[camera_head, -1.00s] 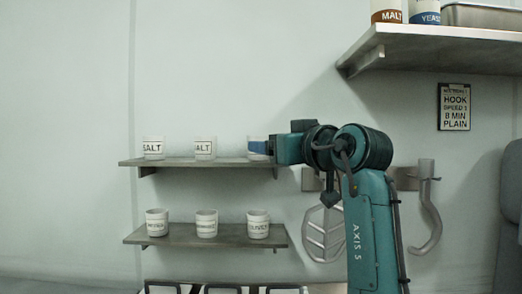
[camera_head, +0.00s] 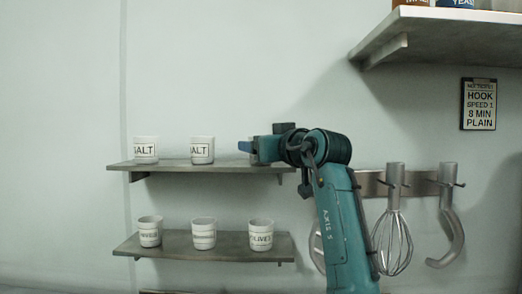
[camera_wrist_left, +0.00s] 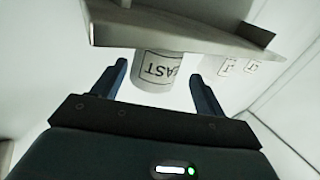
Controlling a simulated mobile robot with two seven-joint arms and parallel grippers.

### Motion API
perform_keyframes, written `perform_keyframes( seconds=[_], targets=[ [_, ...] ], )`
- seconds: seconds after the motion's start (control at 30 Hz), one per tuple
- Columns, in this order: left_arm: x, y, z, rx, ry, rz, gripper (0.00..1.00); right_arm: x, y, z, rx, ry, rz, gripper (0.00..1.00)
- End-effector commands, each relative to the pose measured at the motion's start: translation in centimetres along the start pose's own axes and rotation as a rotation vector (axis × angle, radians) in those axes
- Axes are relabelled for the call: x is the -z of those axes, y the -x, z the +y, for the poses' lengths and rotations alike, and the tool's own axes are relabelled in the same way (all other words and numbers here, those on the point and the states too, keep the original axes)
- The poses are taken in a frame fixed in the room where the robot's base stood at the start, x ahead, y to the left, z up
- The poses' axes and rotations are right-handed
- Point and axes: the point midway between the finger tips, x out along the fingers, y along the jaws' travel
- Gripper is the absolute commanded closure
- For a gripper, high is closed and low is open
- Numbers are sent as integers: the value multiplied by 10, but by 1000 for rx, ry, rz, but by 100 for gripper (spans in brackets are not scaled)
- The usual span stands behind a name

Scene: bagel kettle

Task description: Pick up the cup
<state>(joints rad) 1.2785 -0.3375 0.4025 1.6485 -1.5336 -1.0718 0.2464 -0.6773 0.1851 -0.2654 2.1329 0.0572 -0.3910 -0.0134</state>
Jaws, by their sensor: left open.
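A white cup (camera_wrist_left: 157,70) with a black-framed label, of which "AST" reads, shows upside down in the left wrist view. It stands on the upper shelf (camera_head: 225,168), at the right end of the row, mostly hidden by my gripper in the head view. My left gripper (camera_wrist_left: 161,80) is open, with a blue finger to either side of the cup; I cannot tell whether they touch it. In the head view my left gripper (camera_head: 252,149) is at the cup's spot. My right gripper is not in view.
Two cups, a left one (camera_head: 146,150) and a middle one (camera_head: 202,150), share the upper shelf. The lower shelf (camera_head: 180,246) holds three more cups. A whisk (camera_head: 392,240) and a dough hook (camera_head: 449,225) hang at right. A high shelf (camera_head: 440,38) juts out above.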

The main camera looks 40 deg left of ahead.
Motion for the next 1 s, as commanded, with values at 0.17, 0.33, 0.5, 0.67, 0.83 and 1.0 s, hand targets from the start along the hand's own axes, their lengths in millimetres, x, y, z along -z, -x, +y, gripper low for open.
perform_keyframes(
  seconds=[0.17,0.33,0.5,0.67,0.83,1.0],
  targets=[
    [6,-20,4,1,0,-1,28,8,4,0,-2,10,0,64],
    [6,-44,7,1,0,1,28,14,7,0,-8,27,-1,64],
    [4,-53,8,-1,1,0,28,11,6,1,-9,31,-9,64],
    [4,-52,8,-1,1,0,28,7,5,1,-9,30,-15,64],
    [4,-52,8,-1,1,0,41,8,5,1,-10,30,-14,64],
    [4,-52,8,-1,1,0,54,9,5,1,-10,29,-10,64]
  ],
)
